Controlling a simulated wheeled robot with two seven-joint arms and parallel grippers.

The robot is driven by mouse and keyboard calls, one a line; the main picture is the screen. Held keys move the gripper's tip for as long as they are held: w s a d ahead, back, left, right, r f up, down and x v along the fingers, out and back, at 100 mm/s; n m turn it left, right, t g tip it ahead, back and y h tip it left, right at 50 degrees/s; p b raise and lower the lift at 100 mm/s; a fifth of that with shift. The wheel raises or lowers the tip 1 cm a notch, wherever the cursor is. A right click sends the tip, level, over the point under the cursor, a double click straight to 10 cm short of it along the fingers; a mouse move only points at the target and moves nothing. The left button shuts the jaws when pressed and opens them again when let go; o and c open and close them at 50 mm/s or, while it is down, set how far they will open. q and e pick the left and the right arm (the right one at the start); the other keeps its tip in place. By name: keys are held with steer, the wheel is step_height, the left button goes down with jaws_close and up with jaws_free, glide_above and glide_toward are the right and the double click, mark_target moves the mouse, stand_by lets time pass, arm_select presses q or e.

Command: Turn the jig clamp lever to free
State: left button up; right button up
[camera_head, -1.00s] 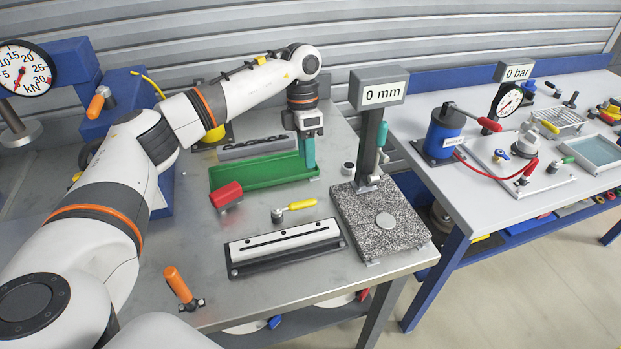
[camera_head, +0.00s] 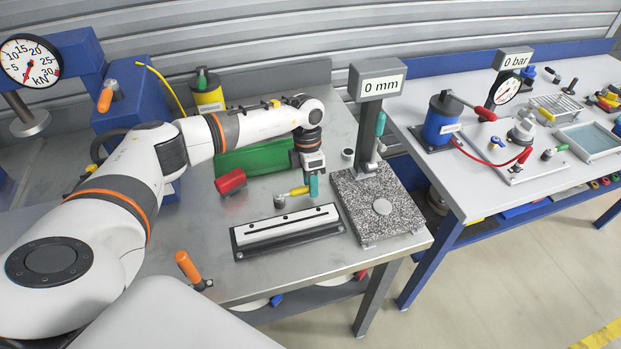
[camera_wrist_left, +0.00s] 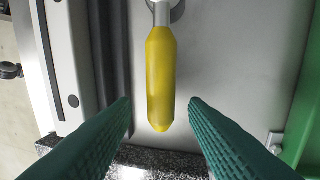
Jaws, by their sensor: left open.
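A lever with a yellow handle (camera_head: 299,191) stands on a small metal pivot (camera_head: 280,201) behind the long black-and-white jig (camera_head: 287,231); its handle points right. My left gripper (camera_head: 314,187) is open, with teal fingers pointing down at the handle's free end. In the left wrist view the yellow handle (camera_wrist_left: 161,80) lies lengthwise between the open fingers (camera_wrist_left: 160,104), with a gap on each side. The fingertips are level with the handle's lower end there. My right gripper is not in view.
A granite plate (camera_head: 362,225) with a post and a "0 mm" display (camera_head: 380,85) stands at right. An orange-handled lever (camera_head: 188,266) is at the front left.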

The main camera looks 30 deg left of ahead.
arm_select(q)
steer(key=shift+w, duration=0.1)
jaws_close()
